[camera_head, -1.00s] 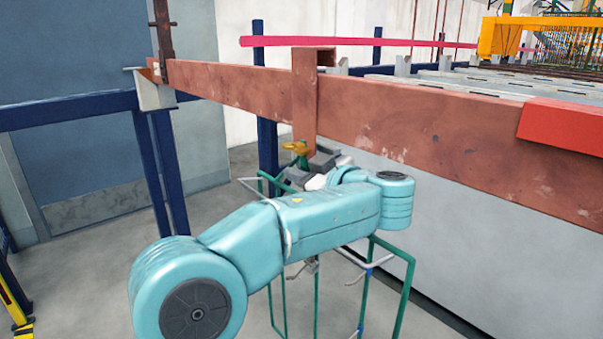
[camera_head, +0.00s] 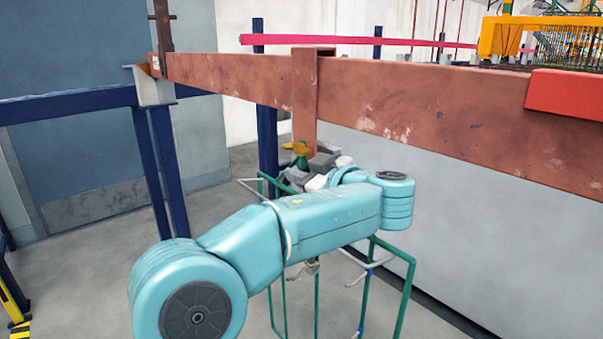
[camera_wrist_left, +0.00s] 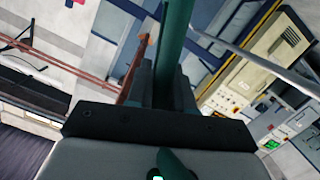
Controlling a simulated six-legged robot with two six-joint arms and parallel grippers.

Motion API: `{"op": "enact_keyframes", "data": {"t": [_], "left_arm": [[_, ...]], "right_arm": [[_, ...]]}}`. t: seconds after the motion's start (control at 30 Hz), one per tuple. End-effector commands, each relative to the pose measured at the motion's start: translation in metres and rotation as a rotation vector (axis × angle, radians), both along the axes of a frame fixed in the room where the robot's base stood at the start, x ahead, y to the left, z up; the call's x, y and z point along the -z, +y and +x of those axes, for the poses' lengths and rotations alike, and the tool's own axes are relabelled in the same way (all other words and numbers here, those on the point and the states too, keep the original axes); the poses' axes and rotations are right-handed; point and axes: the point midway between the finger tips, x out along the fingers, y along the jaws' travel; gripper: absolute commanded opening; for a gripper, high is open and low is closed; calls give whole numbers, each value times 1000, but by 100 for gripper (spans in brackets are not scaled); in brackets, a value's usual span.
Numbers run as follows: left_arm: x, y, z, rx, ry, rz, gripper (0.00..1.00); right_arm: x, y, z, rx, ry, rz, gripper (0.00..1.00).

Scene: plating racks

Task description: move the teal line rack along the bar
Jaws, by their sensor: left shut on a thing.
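The teal line rack (camera_head: 408,285) is a thin tubular frame, hanging below the bar behind my left arm. Its brown flat hook (camera_head: 305,105) goes over the top of the rust-red bar (camera_head: 430,105), close to the bar's top edge. I cannot tell whether it touches. My left gripper (camera_head: 318,163) is at the rack's upper part, just under the hook. In the left wrist view, its dark fingers (camera_wrist_left: 165,90) are shut around the rack's teal post (camera_wrist_left: 177,35). My forearm hides the rack's middle. My right gripper is out of view.
A red block (camera_head: 565,93) sits on the bar at the right. A blue post (camera_head: 165,170) and bracket carry the bar's left end. A pale wall panel (camera_head: 480,220) stands behind the rack. The bar between hook and red block is clear.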

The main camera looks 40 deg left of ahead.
Motion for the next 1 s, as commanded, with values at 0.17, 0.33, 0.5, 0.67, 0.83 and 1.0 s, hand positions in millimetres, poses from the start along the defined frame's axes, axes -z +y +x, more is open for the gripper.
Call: {"op": "enact_keyframes", "data": {"t": [0.17, 0.33, 0.5, 0.67, 0.83, 1.0], "left_arm": [[-4, 1, -1, -2, -14, 7, 0], [-4, 1, -1, -2, -14, 7, 0], [-3, 1, -1, -2, -14, 7, 0], [-3, 1, -1, -2, -13, 7, 0], [-4, 1, -1, -2, -13, 7, 0], [-4, 0, -1, -2, -13, 7, 0]], "right_arm": [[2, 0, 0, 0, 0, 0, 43], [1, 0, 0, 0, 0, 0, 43], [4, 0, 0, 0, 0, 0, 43], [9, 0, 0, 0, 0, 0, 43], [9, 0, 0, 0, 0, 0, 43], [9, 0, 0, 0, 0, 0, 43]]}}
